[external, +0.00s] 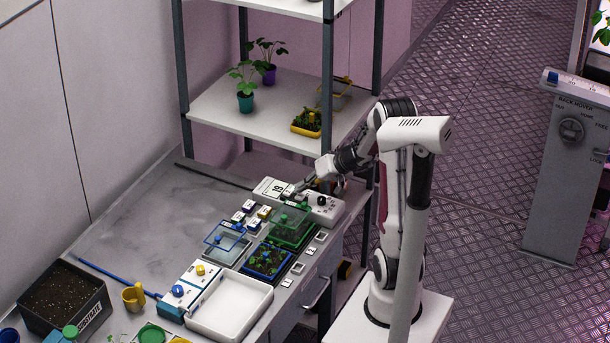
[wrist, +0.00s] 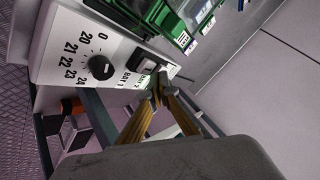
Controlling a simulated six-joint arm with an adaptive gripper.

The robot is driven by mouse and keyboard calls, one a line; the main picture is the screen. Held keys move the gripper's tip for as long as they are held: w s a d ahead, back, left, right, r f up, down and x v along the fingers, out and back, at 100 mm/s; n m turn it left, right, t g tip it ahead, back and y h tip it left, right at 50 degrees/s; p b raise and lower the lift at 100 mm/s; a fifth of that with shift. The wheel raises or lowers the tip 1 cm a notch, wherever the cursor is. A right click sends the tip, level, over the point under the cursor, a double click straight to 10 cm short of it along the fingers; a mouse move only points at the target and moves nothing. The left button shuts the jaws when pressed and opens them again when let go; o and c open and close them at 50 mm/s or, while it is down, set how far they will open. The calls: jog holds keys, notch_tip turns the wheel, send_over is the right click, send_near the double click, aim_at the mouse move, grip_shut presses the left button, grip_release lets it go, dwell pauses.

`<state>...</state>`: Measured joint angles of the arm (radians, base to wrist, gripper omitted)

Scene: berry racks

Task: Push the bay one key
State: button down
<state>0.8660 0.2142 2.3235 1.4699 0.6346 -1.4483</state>
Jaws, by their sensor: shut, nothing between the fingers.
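The white control panel (external: 326,215) lies at the far right end of the bench; it also fills the upper left of the wrist view (wrist: 60,50). It has a black dial (wrist: 101,67) ringed by numbers.
Green-framed trays (external: 297,237) and a blue seedling tray (external: 267,260) sit next to the panel. A plant shelf (external: 235,110) stands behind, its post near my arm. A white empty tray (external: 232,305) is nearer the front. The left of the bench is mostly clear.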

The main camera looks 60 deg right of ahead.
aim_at(301, 198)
jog(key=shift+r, duration=3)
jog(key=s+a+r+n+g+y, duration=0.1)
jog(key=s+a+r+n, duration=0.1)
jog(key=a, duration=0.7)
jog(key=s+a+r+n+g+y, duration=0.1)
jog(key=s+a+r+n+g, duration=0.15)
jog(key=a, duration=0.65)
jog(key=s+a+n+h, duration=0.1)
jog(key=s+a, duration=0.2)
jog(key=s, duration=0.4)
jog(key=s+a+r+n+h, duration=0.1)
jog(key=s+a+n+h, duration=0.1)
jog(key=s, duration=0.5)
jog(key=shift+s+a+r, duration=0.25)
jog(key=shift+a+r, duration=0.05)
jog(key=shift+a, duration=0.35)
jog(key=c, duration=2.8)
grip_release()
